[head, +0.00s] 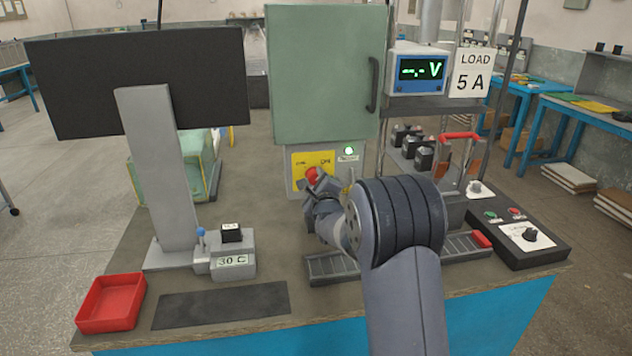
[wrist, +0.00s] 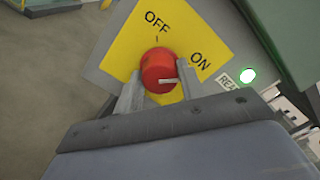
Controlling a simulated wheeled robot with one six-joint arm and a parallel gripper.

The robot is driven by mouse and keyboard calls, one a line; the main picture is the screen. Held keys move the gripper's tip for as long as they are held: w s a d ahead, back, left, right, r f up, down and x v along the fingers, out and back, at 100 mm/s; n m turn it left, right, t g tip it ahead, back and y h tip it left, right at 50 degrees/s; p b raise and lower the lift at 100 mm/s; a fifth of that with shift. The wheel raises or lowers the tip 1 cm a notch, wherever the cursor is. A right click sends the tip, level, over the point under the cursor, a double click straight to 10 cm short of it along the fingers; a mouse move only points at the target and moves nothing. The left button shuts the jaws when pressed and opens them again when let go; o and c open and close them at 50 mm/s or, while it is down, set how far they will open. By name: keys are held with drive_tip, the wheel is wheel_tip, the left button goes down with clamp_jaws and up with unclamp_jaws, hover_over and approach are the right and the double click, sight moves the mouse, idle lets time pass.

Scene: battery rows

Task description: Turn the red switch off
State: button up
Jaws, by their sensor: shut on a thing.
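The red switch (wrist: 158,66) is a round knob on a yellow plate (wrist: 122,50) marked OFF and ON. Its white pointer line points to the right in the wrist view, toward the ON side rather than OFF. My gripper (wrist: 160,82) is shut on the knob, with one finger on each side. In the head view the red switch (head: 313,174) shows just above my gripper (head: 315,186), which partly hides it and the plate.
A green lamp (head: 348,151) is lit beside the plate. A green cabinet (head: 325,75) stands above it. A meter (head: 420,70) shows dashes and V. A red tray (head: 110,303), a dark mat (head: 221,304) and a control box (head: 522,237) lie on the bench.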

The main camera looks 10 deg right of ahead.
drive_tip(key=shift+c, duration=0.5)
drive_tip(key=shift+f+n+b, duration=0.15)
drive_tip(key=shift+n+b, duration=0.25)
drive_tip(key=shift+b, duration=0.2)
drive_tip(key=shift+n+b, duration=6.6)
drive_tip(key=shift+n, duration=2)
drive_tip(key=o, duration=1)
